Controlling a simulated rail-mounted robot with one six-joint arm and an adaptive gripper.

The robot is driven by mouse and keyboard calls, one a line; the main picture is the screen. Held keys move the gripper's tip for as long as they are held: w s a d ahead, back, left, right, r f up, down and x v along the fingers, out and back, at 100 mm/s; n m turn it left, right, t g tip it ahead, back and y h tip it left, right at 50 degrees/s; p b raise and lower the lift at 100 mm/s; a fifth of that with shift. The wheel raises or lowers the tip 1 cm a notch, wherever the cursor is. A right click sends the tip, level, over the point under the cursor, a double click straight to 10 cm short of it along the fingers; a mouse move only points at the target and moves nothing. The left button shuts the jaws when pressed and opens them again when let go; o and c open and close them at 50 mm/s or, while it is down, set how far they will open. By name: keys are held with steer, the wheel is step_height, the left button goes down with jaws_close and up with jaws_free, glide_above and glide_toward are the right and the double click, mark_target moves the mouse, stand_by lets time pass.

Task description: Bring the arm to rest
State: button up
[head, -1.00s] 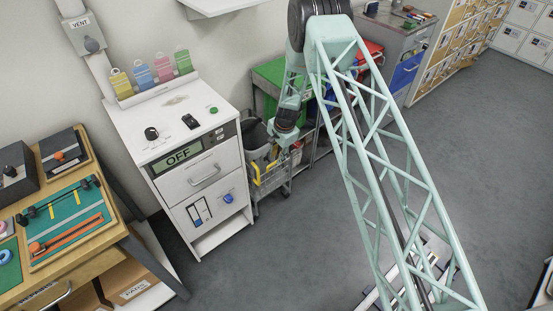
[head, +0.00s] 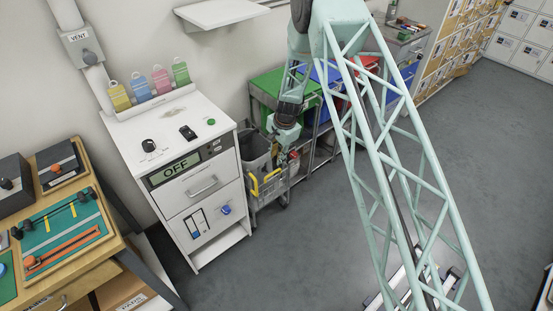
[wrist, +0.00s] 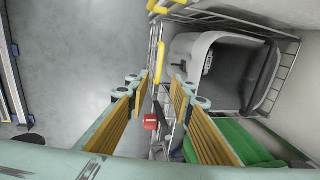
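My arm reaches across the right half of the head view, with its wrist hanging over the cart area beside the white cabinet. My gripper (wrist: 160,88) shows in the wrist view with its two ribbed, yellow-brown finger pads apart. Nothing is held between the pads; floor and cart parts show through the gap. A small red item (wrist: 150,122) with a black part is seen through the gap, apparently beyond the fingers. In the head view the fingertips are too small to make out.
The wire cart (head: 268,190) with a yellow handle and a grey bin (head: 255,150) stands close to the gripper; the bin also shows in the wrist view (wrist: 197,50). The white cabinet (head: 172,150) reads OFF. A green-topped unit (head: 270,84) stands behind. The grey floor (head: 300,260) is open.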

steer(key=shift+r, duration=0.15)
stand_by(0.5)
steer(key=s+d+r+n, duration=0.1)
steer(key=s+d+r, duration=0.2)
steer(key=r, duration=0.9)
steer(key=s+d+r+n, duration=0.1)
steer(key=s+d+r, duration=0.15)
steer(key=r, duration=0.85)
steer(key=s+d+r+n, duration=0.1)
steer(key=s+d+r, duration=0.25)
steer(key=r, duration=0.85)
steer(key=s+d+r+n+t, duration=0.1)
steer(key=s+d+r, duration=0.2)
steer(key=s+r, duration=0.6)
steer(key=s+d+r+n, duration=0.2)
steer(key=s+d+r, duration=0.2)
steer(key=s+r, duration=0.45)
steer(key=s+d+r+n, duration=0.1)
steer(key=s+d+r, duration=0.1)
steer(key=s, duration=1)
steer(key=s+d+r+n+t+h, duration=0.1)
steer(key=s+d+r, duration=0.2)
steer(key=s, duration=0.8)
steer(key=s+d+r+n, duration=0.1)
steer(key=s+d+r, duration=0.2)
steer(key=s, duration=0.9)
steer(key=shift+s+d+h, duration=0.3)
steer(key=shift+s+d, duration=0.05)
steer(key=shift+d, duration=0.05)
